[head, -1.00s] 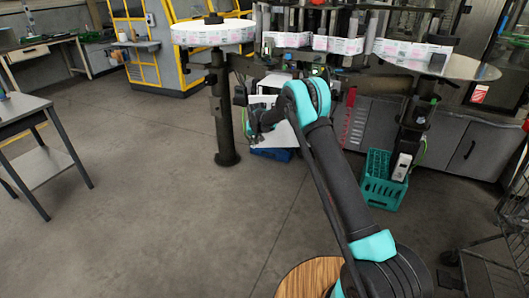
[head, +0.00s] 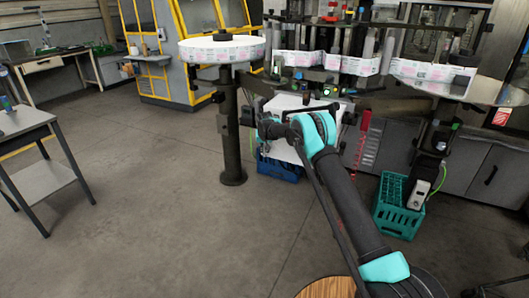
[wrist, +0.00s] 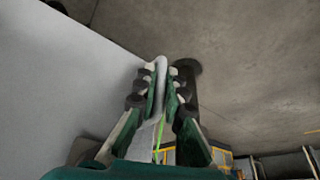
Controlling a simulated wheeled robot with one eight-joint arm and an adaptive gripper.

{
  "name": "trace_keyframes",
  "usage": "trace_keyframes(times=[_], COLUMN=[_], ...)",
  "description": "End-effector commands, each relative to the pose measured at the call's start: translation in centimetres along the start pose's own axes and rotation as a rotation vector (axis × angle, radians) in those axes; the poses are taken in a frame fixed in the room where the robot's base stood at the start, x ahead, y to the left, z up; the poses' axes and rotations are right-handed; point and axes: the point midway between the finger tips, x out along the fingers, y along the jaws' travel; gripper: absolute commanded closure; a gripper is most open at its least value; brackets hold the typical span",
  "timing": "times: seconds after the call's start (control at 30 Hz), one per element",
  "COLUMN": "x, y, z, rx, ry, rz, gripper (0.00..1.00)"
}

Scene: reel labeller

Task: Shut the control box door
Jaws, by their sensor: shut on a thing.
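The control box door is a pale flat panel that fills the left of the wrist view (wrist: 65,75). In the head view a pale panel (head: 284,148) shows around and below my arm's end, partly covered by the arm. In the wrist view my gripper (wrist: 160,85) is shut on a light grey handle (wrist: 161,66) that runs between its two fingers, close beside the panel's edge. The inside of the box and its latch are hidden, so I cannot tell how wide the door stands open.
A white reel table (head: 222,48) on a dark post (head: 230,140) stands left of the arm. A blue crate (head: 277,168) sits on the floor below the panel. A teal crate (head: 397,212) stands right. The floor to the left is clear up to a grey table (head: 42,172).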

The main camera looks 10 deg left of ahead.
Motion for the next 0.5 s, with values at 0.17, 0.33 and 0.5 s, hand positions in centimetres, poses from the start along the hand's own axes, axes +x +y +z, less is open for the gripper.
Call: trace_keyframes(times=[0.17,0.33,0.5], x=[0.02,0.03,0.02], y=[0.12,0.21,0.20], z=[-0.35,-0.36,-0.28], rx=[0.001,0.001,0.001], ry=[0.010,0.010,0.008], rz=[-0.001,0.000,0.001], gripper=[1.00,0.80,0.69])
